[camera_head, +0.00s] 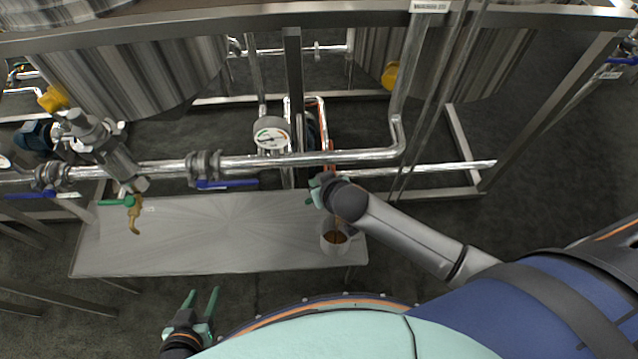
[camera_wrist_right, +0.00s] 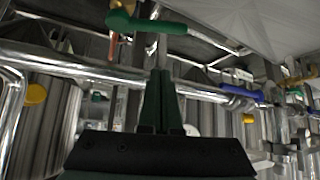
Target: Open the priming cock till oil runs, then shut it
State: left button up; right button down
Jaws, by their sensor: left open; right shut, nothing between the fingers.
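The priming cock's green lever handle (camera_wrist_right: 147,22) crosses the top of the right wrist view, in front of the fingertips of my right gripper (camera_wrist_right: 160,75). The fingers are shut and empty; I cannot tell whether they touch the lever. In the head view my right gripper (camera_head: 318,188) is at the pipe above the bench's right end, and my wrist hides most of the cock. A clear cup (camera_head: 335,244) with brown oil in it stands below. A thin brown streak shows above the oil. My left gripper (camera_head: 202,299) is open and empty before the bench.
A steel bench (camera_head: 200,235) lies below the pipework. A brass cock with a green handle (camera_head: 115,202) hangs over its left end. A pressure gauge (camera_head: 271,135) and a blue-handled valve (camera_head: 226,184) sit on the horizontal pipe. Tanks (camera_head: 130,75) stand behind.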

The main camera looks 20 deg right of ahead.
jog(key=b+x, duration=0.2)
jog(key=x, duration=0.5)
jog(key=shift+s+d+f+p, duration=0.1)
jog(key=shift+s+f+p, duration=0.1)
jog(key=shift+s, duration=0.45)
jog(key=shift+s+f+p, duration=0.1)
jog(key=shift+s+p, duration=0.15)
jog(key=shift+s, duration=0.4)
jog(key=shift+s+d+f+p, duration=0.1)
jog(key=shift+s+p, duration=0.1)
jog(key=shift+s, duration=0.5)
jog(key=shift+s+n+y+p, duration=0.2)
jog(key=shift+n+y+p, duration=0.1)
jog(key=shift+p, duration=0.05)
